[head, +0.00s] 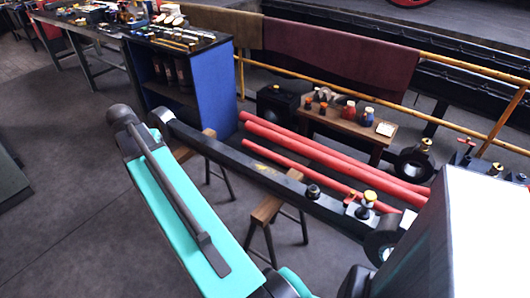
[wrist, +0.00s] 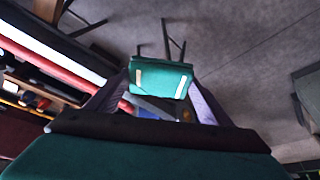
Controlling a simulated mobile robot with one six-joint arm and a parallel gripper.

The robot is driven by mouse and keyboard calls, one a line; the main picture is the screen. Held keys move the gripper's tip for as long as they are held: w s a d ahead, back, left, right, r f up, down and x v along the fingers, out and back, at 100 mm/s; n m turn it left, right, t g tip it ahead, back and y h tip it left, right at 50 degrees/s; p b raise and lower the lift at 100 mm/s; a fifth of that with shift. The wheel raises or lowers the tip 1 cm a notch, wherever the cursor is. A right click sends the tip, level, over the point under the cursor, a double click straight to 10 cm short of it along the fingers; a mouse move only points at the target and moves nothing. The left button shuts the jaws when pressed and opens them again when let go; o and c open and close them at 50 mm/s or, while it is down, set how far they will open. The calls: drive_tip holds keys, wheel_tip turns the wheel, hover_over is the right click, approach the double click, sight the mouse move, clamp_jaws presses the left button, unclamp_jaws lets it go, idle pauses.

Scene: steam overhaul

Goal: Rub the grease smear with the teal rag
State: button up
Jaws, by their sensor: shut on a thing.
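The teal rag (wrist: 160,68) shows in the wrist view as a folded pad. My gripper (wrist: 160,82) is shut on it, with a pale strip showing on each side of the pad. The rag hangs out over the floor and a trestle as seen from the wrist. In the head view I cannot make out the gripper or the rag. A long dark bar (head: 232,158) lies across trestles in the head view. A small yellowish mark (head: 262,167) is on its upper face; I cannot tell if this is the grease smear. No other smear is clear.
Red pipes (head: 325,155) lie behind the bar. A low wooden bench (head: 355,131) holds small bottles. A blue cabinet (head: 213,95) stands at the bar's far end. A yellow rail (head: 335,88) carries brown and maroon cloths.

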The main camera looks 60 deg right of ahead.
drive_tip(key=s+d+f+m+g+p, duration=0.4)
drive_tip(key=s+d+m, duration=0.5)
drive_tip(key=s+d, duration=0.8)
drive_tip(key=s+d+f+m, duration=0.2)
drive_tip(key=s+d, duration=0.3)
drive_tip(key=s, duration=0.4)
drive_tip(key=s+d+f+m+g+y+p, duration=0.1)
drive_tip(key=s+d+f+m, duration=0.2)
drive_tip(key=s+d+m, duration=0.2)
drive_tip(key=s+d, duration=0.1)
drive_tip(key=s, duration=0.2)
drive_tip(key=shift+s+f+p, duration=0.3)
drive_tip(key=shift+s, duration=0.1)
